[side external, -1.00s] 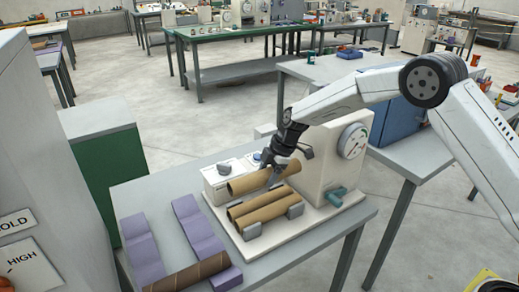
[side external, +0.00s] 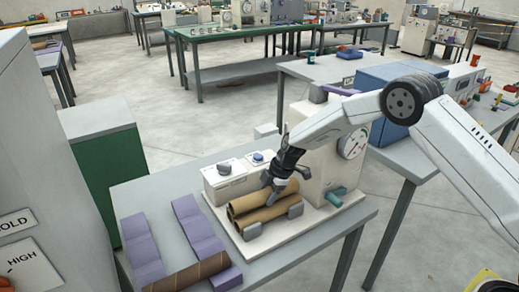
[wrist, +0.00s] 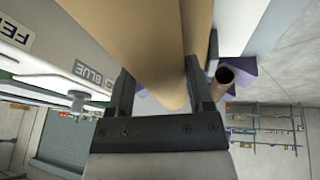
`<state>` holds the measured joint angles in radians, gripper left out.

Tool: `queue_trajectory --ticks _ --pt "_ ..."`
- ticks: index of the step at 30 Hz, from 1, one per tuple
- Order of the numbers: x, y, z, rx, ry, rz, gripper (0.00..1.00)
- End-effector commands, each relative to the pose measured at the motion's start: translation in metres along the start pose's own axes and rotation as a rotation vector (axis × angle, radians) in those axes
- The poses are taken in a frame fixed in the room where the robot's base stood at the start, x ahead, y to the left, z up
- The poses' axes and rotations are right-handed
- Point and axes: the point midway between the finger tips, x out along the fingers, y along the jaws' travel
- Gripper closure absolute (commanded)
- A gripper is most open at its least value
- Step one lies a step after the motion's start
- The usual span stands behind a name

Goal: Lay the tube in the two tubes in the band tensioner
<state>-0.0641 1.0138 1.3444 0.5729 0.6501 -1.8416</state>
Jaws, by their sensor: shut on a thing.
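The band tensioner (side external: 318,213) is a cream machine with a dial, on a white base with grey end stops. My gripper (side external: 277,187) is low over its cradle, shut on a tan cardboard tube (side external: 248,200). The held tube lies low on or against the two tan tubes (side external: 262,217) in the cradle. The tubes overlap in the side view, so exact contact is hard to tell. In the wrist view, the held tube (wrist: 125,40) runs between the fingers of my gripper (wrist: 160,90), with another tan surface beside it.
A brown tube (side external: 187,273) lies across two purple foam blocks (side external: 197,236) at the table's front left. A cream control box (side external: 228,176) with knobs stands behind the cradle. A green cabinet (side external: 103,170) is at the left. The grey table is bare between blocks and tensioner base.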

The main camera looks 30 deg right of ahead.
Motion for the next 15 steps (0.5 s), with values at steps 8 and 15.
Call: queue_trajectory --ticks 8,15 --pt "0.0017 0.0 0.0005 0.0 0.0 0.001 1.0" --pt "0.0016 -0.0001 0.0006 0.0 0.0 0.0 0.0"
